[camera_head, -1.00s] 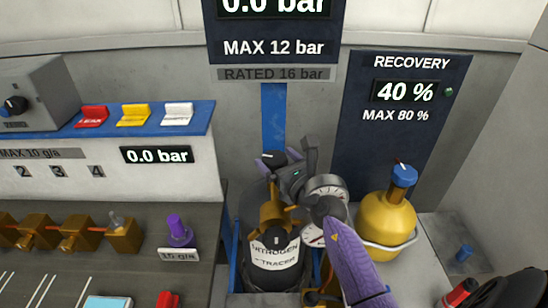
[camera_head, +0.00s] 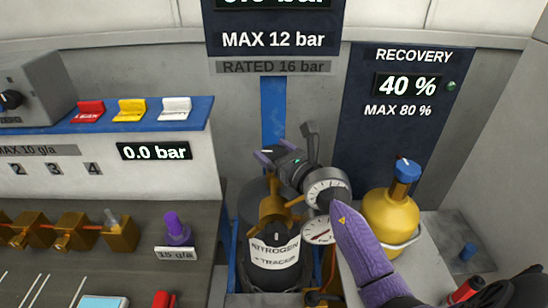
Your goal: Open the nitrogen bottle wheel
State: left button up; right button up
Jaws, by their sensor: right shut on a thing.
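The nitrogen bottle (camera_head: 273,250) is a dark cylinder with a white label, standing upright in a blue frame at lower centre. Brass valve fittings (camera_head: 272,208) rise from its top. My right gripper (camera_head: 272,156) has purple fingertips and reaches in from the right above the brass valve. It is shut on the small dark bottle wheel, which is mostly hidden between the fingers. My purple right arm link passes in front of the gauges to the lower right. My left gripper is not in view.
A yellow recovery bottle (camera_head: 390,218) with a blue cap stands farther right. A display panel (camera_head: 275,30) hangs above. A shelf with coloured switches (camera_head: 131,110) and a brass manifold (camera_head: 72,232) are left.

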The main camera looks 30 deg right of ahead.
jog(key=shift+d+f+n+y+b, duration=0.1)
jog(key=shift+f+n+y+b, duration=0.35)
jog(key=shift+y+b, duration=0.3)
jog(key=shift+r+n+g+y+b, duration=0.3)
jog(key=shift+r+n+y+b, duration=0.1)
jog(key=shift+y, duration=0.15)
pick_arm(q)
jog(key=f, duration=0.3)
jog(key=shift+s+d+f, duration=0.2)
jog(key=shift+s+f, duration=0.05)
